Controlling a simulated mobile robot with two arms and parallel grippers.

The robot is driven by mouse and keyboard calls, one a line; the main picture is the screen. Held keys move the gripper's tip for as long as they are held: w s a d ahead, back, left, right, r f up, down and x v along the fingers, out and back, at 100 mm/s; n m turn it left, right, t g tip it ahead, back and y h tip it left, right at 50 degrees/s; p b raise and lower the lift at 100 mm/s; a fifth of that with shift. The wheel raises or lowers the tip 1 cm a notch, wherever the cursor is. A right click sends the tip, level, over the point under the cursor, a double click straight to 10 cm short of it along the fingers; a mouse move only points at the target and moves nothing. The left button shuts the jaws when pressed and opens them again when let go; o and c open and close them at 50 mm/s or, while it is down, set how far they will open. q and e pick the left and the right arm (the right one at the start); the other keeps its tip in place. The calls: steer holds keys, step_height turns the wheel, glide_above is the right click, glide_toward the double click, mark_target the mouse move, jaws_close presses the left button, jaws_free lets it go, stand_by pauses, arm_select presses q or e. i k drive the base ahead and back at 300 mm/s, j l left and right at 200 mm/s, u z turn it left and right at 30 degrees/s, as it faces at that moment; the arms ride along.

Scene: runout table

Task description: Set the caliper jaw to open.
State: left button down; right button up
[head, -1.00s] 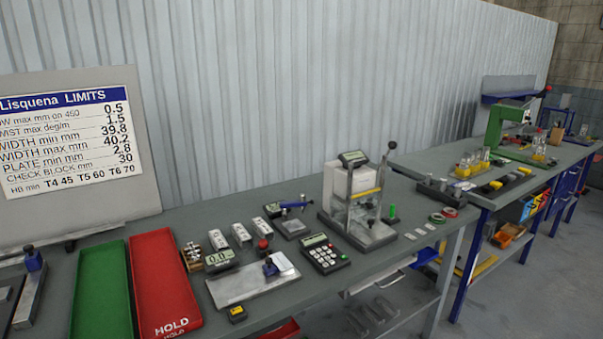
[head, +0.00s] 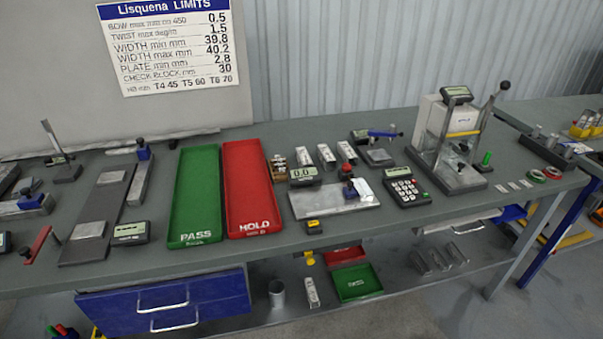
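I cannot tell for certain which device is the caliper. One candidate is the flat grey plate (head: 326,204) in the middle of the bench, with a small display (head: 303,174) reading about 0.0 at its back left. The jaw setting is too small to read on either. Neither of my grippers is in view.
A green PASS tray (head: 194,205) and a red HOLD tray (head: 250,190) lie left of the plate. A keypad (head: 406,188) and a tall tester with a lever (head: 458,140) stand to the right. A long grey fixture (head: 98,216) is at left. Drawers (head: 165,308) hang below.

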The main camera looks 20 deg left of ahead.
mark_target(353, 190)
steer(key=i+l, duration=0.1)
steer(key=l, duration=0.3)
steer(key=i+l, duration=0.1)
steer(key=l, duration=0.3)
steer(key=i+l, duration=0.1)
steer(key=l, duration=0.3)
steer(key=l+u, duration=0.1)
steer(key=l, duration=0.3)
steer(key=i, duration=0.05)
